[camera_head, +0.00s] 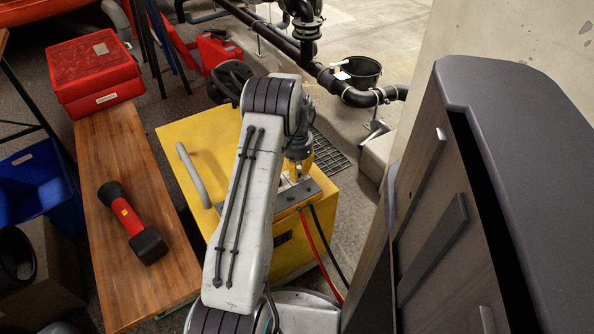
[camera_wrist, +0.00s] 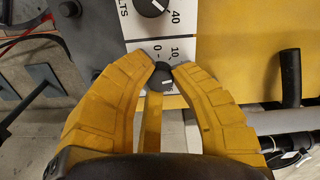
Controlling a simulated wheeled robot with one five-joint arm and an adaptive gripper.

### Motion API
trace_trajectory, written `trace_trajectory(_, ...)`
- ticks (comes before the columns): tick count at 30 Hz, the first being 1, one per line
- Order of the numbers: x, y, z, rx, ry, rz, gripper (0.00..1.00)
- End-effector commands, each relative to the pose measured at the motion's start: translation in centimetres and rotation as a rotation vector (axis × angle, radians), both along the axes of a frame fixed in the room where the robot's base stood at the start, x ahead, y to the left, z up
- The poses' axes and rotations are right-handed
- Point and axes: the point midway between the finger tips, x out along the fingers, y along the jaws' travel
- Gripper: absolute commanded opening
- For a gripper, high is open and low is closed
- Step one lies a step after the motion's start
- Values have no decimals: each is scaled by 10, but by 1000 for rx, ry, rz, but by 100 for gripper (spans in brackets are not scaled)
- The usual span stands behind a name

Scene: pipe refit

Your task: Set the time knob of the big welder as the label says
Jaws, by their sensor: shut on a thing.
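The big welder (camera_head: 215,135) is a yellow box in the head view, with a grey control strip (camera_head: 310,190) on its near edge. My gripper (camera_head: 298,174) reaches down over that strip, partly hidden by my arm. In the wrist view its yellow fingers (camera_wrist: 161,68) are shut on a small dark knob (camera_wrist: 158,80). A white mark shows on the knob's lower side. A second dark knob (camera_wrist: 150,5), near "40" and "LTS", is at the top. The instruction label is not readable.
A wooden bench (camera_head: 130,180) with a red-black flashlight (camera_head: 130,220) and red toolbox (camera_head: 95,75) stands left. A dark grey cabinet (camera_head: 500,150) stands close on the right. Red and black cables (camera_head: 322,245) hang from the welder's front. Black pipes (camera_head: 360,95) run behind.

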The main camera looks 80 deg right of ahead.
Motion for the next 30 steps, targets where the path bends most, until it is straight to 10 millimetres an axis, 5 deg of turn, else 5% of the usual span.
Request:
trace_trajectory(9, 0, 2, -2, 5, 0, 0, 0)
trace_trajectory(10, 0, 2, -2, 5, 0, 0, 25)
trace_trajectory(18, 0, 1, -1, 2, -1, 1, 48)
trace_trajectory(30, 0, 0, 9, -1, 0, 1, 48)
